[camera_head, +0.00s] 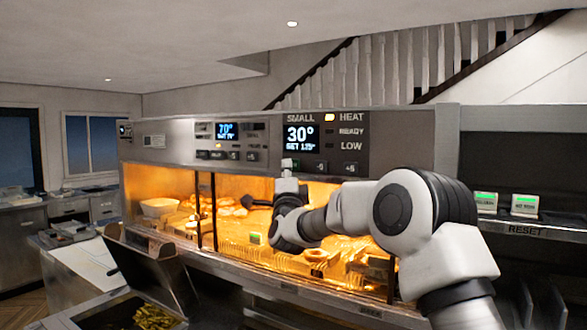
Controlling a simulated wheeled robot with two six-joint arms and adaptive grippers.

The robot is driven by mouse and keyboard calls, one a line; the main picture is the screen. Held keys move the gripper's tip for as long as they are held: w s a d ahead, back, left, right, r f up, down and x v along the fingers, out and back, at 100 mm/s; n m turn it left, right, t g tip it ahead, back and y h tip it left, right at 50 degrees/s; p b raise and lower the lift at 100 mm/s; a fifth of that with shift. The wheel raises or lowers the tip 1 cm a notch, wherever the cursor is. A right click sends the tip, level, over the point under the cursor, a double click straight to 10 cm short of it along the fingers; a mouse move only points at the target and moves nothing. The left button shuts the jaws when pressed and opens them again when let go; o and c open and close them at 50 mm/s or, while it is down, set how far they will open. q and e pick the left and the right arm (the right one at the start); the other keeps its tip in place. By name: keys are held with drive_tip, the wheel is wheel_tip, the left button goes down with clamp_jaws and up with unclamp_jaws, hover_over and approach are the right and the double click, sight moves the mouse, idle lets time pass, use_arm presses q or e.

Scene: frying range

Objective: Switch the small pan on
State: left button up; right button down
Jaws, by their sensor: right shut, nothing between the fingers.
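The control panel marked SMALL (327,146) is on the upper front of the frying range. Its display (300,138) is lit, reading 30° with a smaller SET line below. The lamp beside HEAT (330,118) glows orange; the lamps beside READY and LOW look dark. Below the display is a row of buttons: a left one (290,163), partly covered by my gripper, then a -5 button (321,167) and a +5 button (350,168). My right gripper (287,174) is shut and empty, pointing up at the left button; I cannot tell whether it touches. My left gripper is out of view.
A second panel (228,140) to the left has a lit display reading 70°. Below the panels is a warm-lit cabinet with food. An open lid (150,262) and a tray of chips (145,316) are at lower left. A RESET shelf (525,231) is at right.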

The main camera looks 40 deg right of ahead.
drive_tip(key=a+b, duration=0.1)
drive_tip(key=s+a+b, duration=0.1)
drive_tip(key=a, duration=0.1)
drive_tip(key=s+a+b, duration=0.1)
drive_tip(key=a, duration=0.1)
drive_tip(key=shift+s+a, duration=0.1)
drive_tip(key=shift+a, duration=0.1)
drive_tip(key=shift+d, duration=0.1)
